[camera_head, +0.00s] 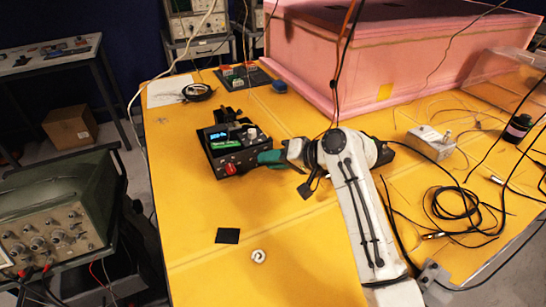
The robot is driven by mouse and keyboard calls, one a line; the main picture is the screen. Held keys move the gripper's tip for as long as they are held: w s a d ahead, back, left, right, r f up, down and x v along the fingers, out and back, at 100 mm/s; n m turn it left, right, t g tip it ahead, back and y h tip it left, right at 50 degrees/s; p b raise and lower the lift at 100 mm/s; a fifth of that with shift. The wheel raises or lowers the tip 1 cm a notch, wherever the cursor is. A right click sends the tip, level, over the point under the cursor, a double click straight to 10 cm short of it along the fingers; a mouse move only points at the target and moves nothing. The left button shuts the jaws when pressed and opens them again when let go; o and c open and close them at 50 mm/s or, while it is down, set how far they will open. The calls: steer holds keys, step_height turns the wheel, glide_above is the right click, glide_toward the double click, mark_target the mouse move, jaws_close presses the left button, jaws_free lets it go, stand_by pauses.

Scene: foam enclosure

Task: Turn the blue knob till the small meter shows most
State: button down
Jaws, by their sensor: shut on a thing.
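A black instrument box (214,160) stands on the yellow table, left of my arm. A small blue-lit display (218,135), which looks like the small meter, sits on its top; its reading is too small to make out. A green panel (225,144) lies in front of it. A red knob (230,169) sticks out of the front face. My gripper (262,158), with teal fingers, reaches in from the right and is shut at the box's right front. The blue knob is not clearly visible; the fingers seem to cover it.
A black square pad (228,236) and a white coil (258,256) lie on clear table in front. A pink foam enclosure (390,50) stands behind. A grey metal box (430,142) and loose black cables (455,200) lie to the right.

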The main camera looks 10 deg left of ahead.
steer(key=shift+s+a+r+n+h+p, duration=0.1)
steer(key=shift+n+h+p, duration=0.35)
steer(key=shift+h, duration=0.35)
steer(key=c, duration=0.9)
jaws_free()
steer(key=v, duration=1)
steer(key=shift+s+d+r, duration=0.1)
steer(key=shift+s+d, duration=0.1)
steer(key=shift+d, duration=0.15)
